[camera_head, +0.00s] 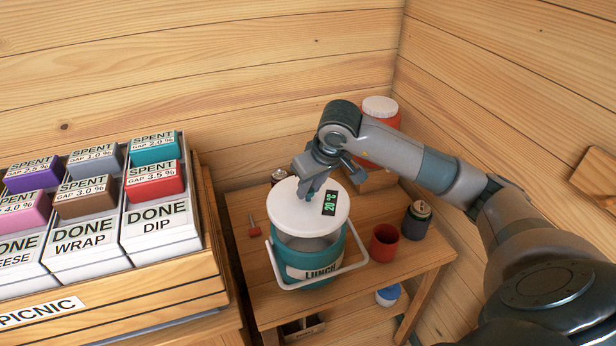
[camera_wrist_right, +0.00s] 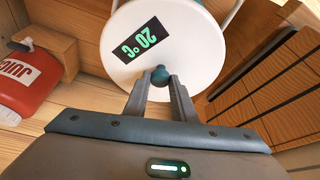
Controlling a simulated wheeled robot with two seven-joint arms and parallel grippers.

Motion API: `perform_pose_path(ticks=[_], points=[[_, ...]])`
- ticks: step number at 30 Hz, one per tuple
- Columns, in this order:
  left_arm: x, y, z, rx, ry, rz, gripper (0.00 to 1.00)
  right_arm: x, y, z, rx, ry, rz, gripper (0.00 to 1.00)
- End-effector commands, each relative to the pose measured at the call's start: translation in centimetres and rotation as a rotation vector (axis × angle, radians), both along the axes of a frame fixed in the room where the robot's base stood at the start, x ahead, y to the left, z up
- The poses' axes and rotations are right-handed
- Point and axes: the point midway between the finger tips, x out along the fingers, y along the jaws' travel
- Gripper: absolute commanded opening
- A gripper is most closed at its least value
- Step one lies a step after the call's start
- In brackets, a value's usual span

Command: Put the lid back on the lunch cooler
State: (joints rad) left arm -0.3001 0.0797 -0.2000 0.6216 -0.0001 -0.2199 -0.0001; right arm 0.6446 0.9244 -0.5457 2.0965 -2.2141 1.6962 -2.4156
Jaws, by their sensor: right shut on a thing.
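The lunch cooler (camera_head: 318,278) is a teal tub marked LUNCH with a white handle, standing on the small wooden table. The round white lid (camera_head: 290,212) has a black 20 °C display and is above the cooler, with the tub's pale inside showing below its front edge. In the right wrist view the lid (camera_wrist_right: 185,55) fills the top middle. My right gripper (camera_head: 310,190) is shut on the lid's teal knob (camera_wrist_right: 160,76), with a finger on each side. Whether the lid touches the cooler's back rim is hidden. My left gripper is not in view.
A red cup (camera_head: 384,242) and a dark jar (camera_head: 416,221) stand right of the cooler. A red juice jug (camera_wrist_right: 28,78) on a wooden block is behind. A red-handled tool (camera_head: 254,228) lies left. A picnic rack (camera_head: 130,285) stands left of the table.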

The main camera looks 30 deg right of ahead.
Motion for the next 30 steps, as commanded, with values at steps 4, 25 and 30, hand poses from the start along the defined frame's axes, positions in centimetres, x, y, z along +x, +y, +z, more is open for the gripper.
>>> perform_pose_path(ticks=[4,25,30], points=[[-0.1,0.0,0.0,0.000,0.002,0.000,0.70,-0.1,0.0,0.1,-0.001,-0.001,0.009,0.00],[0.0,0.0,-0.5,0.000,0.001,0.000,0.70,-0.1,0.0,-1.8,0.000,0.001,0.006,0.00],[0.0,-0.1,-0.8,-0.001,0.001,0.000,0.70,-0.1,0.0,-3.2,0.000,0.001,0.006,0.00]])
